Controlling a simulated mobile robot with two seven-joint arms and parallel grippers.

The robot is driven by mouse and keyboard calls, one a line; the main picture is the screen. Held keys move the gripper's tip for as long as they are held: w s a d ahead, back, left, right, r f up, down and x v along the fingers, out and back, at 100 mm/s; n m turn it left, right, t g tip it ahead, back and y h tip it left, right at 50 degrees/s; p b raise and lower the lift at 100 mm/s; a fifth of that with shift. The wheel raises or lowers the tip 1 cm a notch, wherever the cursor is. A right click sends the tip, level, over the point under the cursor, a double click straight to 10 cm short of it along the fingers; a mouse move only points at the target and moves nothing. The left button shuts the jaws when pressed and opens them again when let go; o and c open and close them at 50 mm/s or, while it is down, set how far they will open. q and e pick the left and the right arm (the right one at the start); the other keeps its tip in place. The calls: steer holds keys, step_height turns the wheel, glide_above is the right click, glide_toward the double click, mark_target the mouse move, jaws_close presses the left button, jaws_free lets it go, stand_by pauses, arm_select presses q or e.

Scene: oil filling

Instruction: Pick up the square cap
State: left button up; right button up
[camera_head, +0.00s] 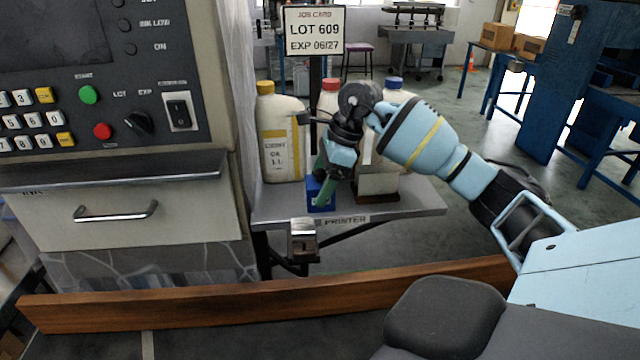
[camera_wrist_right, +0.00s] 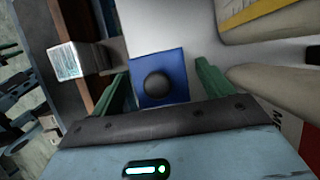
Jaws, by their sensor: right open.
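The square cap (camera_head: 313,187) is blue and sits on the grey shelf (camera_head: 420,200) in front of the bottles. In the right wrist view the cap (camera_wrist_right: 145,92) is a blue square with a dark round centre. My right gripper (camera_head: 322,196) is pointed down at the cap, and a green finger hides part of it in the head view. In the right wrist view its two green fingers (camera_wrist_right: 163,80) are apart, one on each side of the cap. No grip on the cap shows. My left gripper is not in view.
A yellow-capped bottle (camera_head: 281,135) stands behind the cap. Red-capped (camera_head: 330,95) and blue-capped (camera_head: 395,90) bottles stand partly hidden behind my right arm. A job card sign (camera_head: 314,30) rises above. A metal block (camera_head: 303,240) sits at the shelf's front edge; a control panel (camera_head: 100,80) is left.

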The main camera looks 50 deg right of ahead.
steer(key=x, duration=0.2)
steer(key=shift+w+a+f, duration=0.1)
steer(key=shift+f, duration=0.15)
steer(key=c, duration=1.1)
steer(key=shift+o, duration=0.2)
steer(key=shift+r, duration=0.1)
steer(key=shift+r, duration=1.65)
steer(key=s+a+b, duration=0.3)
steer(key=s, duration=0.4)
steer(key=s+a+r+b, duration=0.1)
steer(key=s+a+b, duration=0.2)
steer(key=s, duration=0.4)
steer(key=shift+s+a+r+b, duration=0.2)
steer(key=shift+s+a+b, duration=0.05)
steer(key=shift+b, duration=0.2)
